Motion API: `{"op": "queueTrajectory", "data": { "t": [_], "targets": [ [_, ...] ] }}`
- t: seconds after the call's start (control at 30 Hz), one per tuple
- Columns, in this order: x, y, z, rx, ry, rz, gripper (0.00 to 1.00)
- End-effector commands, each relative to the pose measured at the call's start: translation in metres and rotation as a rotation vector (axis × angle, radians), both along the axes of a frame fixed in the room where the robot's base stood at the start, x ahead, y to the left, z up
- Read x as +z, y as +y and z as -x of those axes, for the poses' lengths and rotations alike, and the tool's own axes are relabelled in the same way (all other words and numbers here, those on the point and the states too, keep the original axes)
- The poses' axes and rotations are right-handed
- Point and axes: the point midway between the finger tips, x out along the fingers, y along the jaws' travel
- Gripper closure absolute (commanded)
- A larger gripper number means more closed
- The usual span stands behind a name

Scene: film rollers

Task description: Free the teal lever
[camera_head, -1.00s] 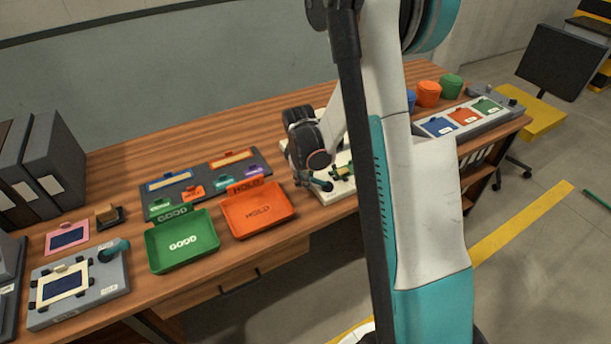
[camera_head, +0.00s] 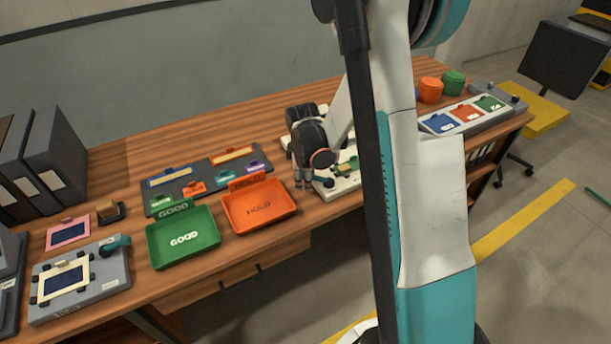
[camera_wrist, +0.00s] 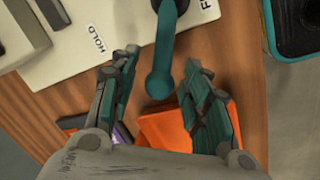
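The teal lever (camera_wrist: 163,52) projects from a white plate in the wrist view, its round knob toward my gripper. Its pivot end is cut off at the top. The plate (camera_wrist: 85,52) carries a HOLD label left of the lever and a partly cropped label beginning with F to its right. My gripper (camera_wrist: 163,88) is open, with one finger on each side of the knob and visible gaps between. In the head view, my gripper (camera_head: 303,184) is small beside the plate (camera_head: 340,185); contact with the lever there is unclear.
The orange HOLD tray (camera_head: 258,210) and green GOOD tray (camera_head: 183,240) sit left of my gripper. A grey fixture (camera_head: 110,285) with another teal handle (camera_head: 115,245) stands at far left. Orange (camera_head: 430,91) and green (camera_head: 453,83) pots stand at right.

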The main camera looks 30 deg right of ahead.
Motion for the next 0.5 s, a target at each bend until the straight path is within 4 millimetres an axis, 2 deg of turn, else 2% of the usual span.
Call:
{"op": "queueTrajectory", "data": {
  "t": [0.3, 0.5],
  "targets": [
    [0.002, 0.000, 0.000, 0.000, 0.000, 0.001, 0.56],
    [0.023, 0.002, 0.004, 0.000, 0.000, 0.001, 0.56]
  ]
}}
